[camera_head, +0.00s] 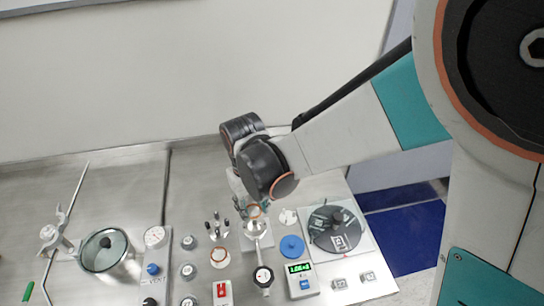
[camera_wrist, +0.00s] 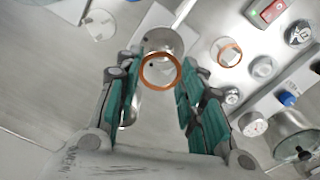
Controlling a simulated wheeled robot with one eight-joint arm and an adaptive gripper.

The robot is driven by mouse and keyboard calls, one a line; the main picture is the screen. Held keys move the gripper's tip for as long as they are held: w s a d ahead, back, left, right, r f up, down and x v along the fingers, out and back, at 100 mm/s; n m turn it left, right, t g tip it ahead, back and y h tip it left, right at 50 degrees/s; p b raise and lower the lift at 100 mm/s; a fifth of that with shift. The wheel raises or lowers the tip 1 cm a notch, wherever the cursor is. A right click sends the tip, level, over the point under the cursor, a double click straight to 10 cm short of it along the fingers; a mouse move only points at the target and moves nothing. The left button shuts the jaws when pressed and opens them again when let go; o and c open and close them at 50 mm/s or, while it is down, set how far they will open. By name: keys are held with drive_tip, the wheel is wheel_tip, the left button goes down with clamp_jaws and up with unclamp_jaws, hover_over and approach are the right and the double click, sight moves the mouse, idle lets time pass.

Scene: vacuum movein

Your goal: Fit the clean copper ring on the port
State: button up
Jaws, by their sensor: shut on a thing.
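A copper ring (camera_wrist: 161,88) sits between the teal-padded fingertips of my gripper (camera_wrist: 161,76), which is shut on it. It looks bright and even in the wrist view. In the head view the ring (camera_head: 254,211) shows small at the fingertips of my gripper (camera_head: 252,208). The round metal port (camera_wrist: 160,39) lies just beyond the ring in the wrist view, partly covered by it. In the head view the port (camera_head: 257,230) is directly below the ring. I cannot tell whether the ring touches it.
A second copper ring (camera_head: 219,252) rests on a white dish left of the port. A valve with a black-and-white dial, a blue disc (camera_head: 291,247), a green-display meter (camera_head: 300,279) and a red switch (camera_head: 222,291) stand close by. A glass-lidded pot (camera_head: 105,250) stands left.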

drive_tip(key=shift+f+b, duration=2.25)
drive_tip(key=shift+f, duration=0.95)
drive_tip(key=shift+f+b, duration=0.35)
drive_tip(key=shift+b, duration=0.2)
drive_tip(key=o, duration=0.8)
drive_tip(key=shift+o, duration=0.2)
